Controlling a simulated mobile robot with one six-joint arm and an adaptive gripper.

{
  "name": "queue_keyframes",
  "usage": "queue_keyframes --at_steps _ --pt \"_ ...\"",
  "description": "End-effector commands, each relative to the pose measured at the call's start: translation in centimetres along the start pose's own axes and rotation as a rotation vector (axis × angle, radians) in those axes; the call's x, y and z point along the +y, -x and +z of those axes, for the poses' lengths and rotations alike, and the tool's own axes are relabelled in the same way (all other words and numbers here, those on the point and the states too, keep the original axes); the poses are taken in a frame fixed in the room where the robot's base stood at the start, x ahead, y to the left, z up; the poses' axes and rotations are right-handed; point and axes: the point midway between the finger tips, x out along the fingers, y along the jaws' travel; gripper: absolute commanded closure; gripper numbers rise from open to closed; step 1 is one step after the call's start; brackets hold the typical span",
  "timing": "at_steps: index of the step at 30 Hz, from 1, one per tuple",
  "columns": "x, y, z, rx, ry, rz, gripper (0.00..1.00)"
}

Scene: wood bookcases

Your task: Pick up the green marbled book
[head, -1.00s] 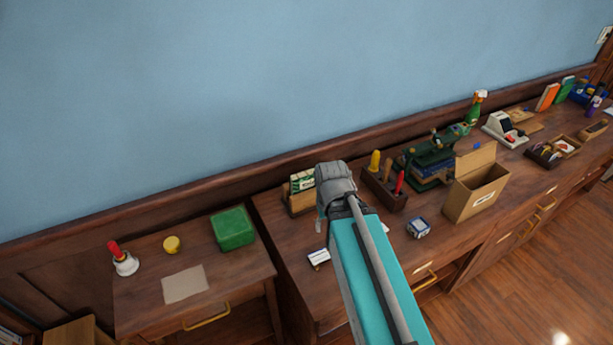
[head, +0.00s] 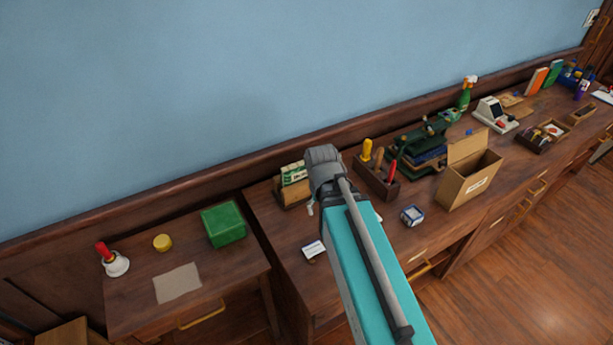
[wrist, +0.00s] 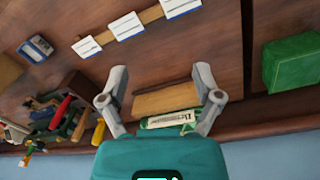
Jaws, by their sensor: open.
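A green and cream book (head: 294,173) stands in a small wooden holder (head: 292,196) on the long desk, partly hidden by my arm in the head view. In the wrist view, a green book spine with a pale lettered label (wrist: 168,120) shows beside the wooden holder (wrist: 165,101). My gripper (wrist: 160,72) is open. Its two fingers are spread on either side of the holder and the book in the picture, with no visible grip. How far the fingers are above the book I cannot tell. The head view mostly hides the fingers behind my wrist.
A tool box with screwdrivers (head: 377,182) stands right of the holder, and an open cardboard box (head: 468,184) beyond it. White cards (wrist: 126,26) lie in front. A green box (head: 222,224), a yellow item (head: 162,243) and a bell (head: 114,262) are on the left table.

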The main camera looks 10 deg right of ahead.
Motion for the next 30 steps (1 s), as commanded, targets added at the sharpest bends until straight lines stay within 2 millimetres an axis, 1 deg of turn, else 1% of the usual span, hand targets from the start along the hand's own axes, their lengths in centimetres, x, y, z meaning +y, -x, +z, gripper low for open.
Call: queue_keyframes --at_steps 1,5,8,14,19,24,27,30 --pt "-0.2 -0.6 -1.1 0.003 -0.027 0.026 0.17" --pt "-0.6 -1.5 -3.5 0.023 -0.135 0.120 0.17" --pt "-1.0 -2.1 -5.9 0.059 -0.241 0.208 0.17" --pt "-2.6 -2.8 -11.0 0.194 -0.478 0.385 0.17" --pt "-4.8 -2.7 -15.2 0.363 -0.675 0.500 0.17" --pt "-7.7 -2.0 -19.1 0.571 -0.858 0.571 0.17" --pt "-9.4 -1.4 -20.9 0.689 -0.946 0.587 0.17" --pt "-10.8 -0.9 -22.1 0.785 -1.011 0.589 0.17"
